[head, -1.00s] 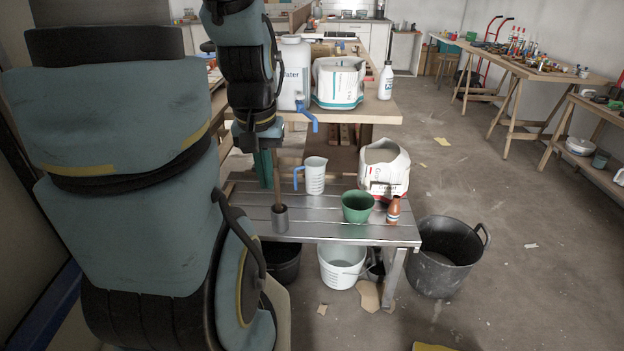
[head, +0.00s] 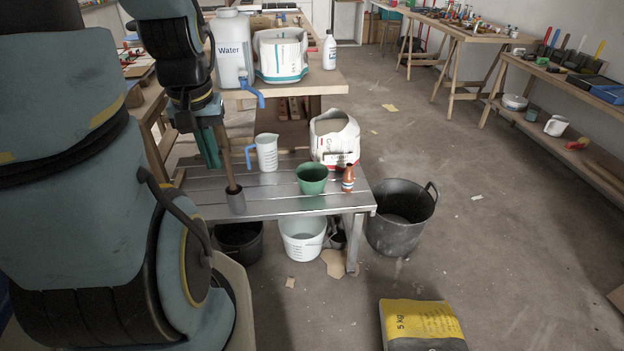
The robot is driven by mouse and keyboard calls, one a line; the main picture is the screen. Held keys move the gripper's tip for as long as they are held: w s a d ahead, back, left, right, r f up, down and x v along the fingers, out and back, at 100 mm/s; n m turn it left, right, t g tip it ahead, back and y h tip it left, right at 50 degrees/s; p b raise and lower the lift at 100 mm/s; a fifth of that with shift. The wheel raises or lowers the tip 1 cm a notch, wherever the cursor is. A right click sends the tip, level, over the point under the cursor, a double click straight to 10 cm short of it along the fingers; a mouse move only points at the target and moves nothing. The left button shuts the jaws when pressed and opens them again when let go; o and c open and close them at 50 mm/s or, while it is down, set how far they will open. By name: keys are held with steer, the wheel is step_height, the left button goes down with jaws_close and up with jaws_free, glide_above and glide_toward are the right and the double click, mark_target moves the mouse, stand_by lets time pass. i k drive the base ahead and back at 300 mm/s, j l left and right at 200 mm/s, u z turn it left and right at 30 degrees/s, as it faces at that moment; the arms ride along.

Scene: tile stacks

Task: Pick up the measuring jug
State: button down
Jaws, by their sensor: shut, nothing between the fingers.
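The measuring jug (head: 267,152) is a white upright jug with a blue handle on its left side. It stands on the slatted grey metal bench, near the back edge. My gripper (head: 208,148) hangs from my arm to the left of the jug, with green fingers pointing down. The fingers look shut, and a clear gap lies between them and the jug's handle. My gripper does not touch the jug.
A black tub (head: 400,218) and yellow bag (head: 420,322) are on the floor.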

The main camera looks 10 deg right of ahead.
mark_target(261, 155)
steer(key=i+j+u, duration=0.65)
steer(key=i, duration=0.25)
steer(key=l, duration=0.1)
